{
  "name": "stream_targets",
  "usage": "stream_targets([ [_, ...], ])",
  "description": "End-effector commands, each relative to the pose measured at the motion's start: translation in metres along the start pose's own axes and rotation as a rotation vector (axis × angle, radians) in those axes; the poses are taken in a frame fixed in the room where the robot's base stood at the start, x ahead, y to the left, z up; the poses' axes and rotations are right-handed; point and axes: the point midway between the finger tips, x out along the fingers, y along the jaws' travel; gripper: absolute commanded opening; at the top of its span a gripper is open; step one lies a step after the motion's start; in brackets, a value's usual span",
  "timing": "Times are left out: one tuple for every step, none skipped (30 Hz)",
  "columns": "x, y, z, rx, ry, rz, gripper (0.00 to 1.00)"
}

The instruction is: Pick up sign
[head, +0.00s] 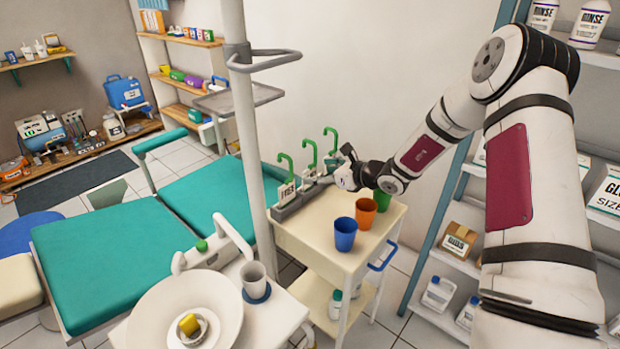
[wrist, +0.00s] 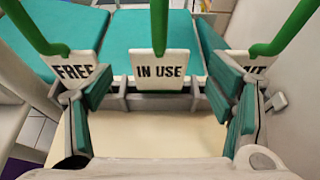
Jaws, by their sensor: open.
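Several white signs with green hooks stand in a grey rack (head: 292,208) on the cart. In the wrist view, the IN USE sign (wrist: 160,68) is upright at the middle, the FREE sign (wrist: 75,70) is at left, and a third sign (wrist: 252,62) at right is partly hidden by a finger. The nearest sign (head: 285,194) also shows in the head view, its text too small to read surely. My gripper (wrist: 163,98) is open and empty, its teal pads spread on either side of the IN USE sign. In the head view my gripper (head: 328,180) is beside the rack.
Blue (head: 345,235), orange (head: 366,214) and green (head: 382,199) cups stand on the cart (head: 310,235), close to my wrist. A pole (head: 245,120) rises left of the rack. A teal dental chair (head: 110,240) lies beyond. Shelves stand at right.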

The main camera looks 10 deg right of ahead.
Motion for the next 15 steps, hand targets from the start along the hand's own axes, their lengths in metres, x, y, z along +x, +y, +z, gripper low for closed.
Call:
stream_targets([
  [0.009, 0.001, -0.001, 0.0, -0.001, 0.003, 0.75],
  [0.013, 0.002, -0.001, 0.001, -0.001, 0.004, 0.75],
  [0.02, 0.002, -0.002, 0.001, -0.001, 0.003, 0.75],
  [0.024, 0.001, -0.002, 0.0, -0.001, 0.003, 0.75],
  [0.028, 0.001, -0.002, 0.0, -0.001, 0.003, 0.75],
  [0.033, 0.001, -0.002, 0.0, -0.001, 0.003, 0.75],
  [0.037, 0.001, -0.002, -0.001, -0.001, 0.003, 0.75],
  [0.04, 0.001, -0.002, -0.001, 0.0, 0.003, 0.75],
  [0.042, 0.001, -0.002, -0.001, 0.0, 0.002, 0.75],
  [0.044, 0.001, -0.002, -0.001, 0.001, 0.001, 0.75],
  [0.045, 0.001, -0.002, -0.001, 0.001, 0.001, 0.75],
  [0.045, 0.0, -0.002, -0.001, 0.001, 0.001, 0.75],
  [0.045, 0.0, -0.002, -0.001, 0.001, 0.0, 0.75],
  [0.045, 0.0, -0.002, 0.0, 0.001, 0.0, 0.75],
  [0.045, 0.0, -0.002, 0.0, 0.001, 0.0, 0.75],
])
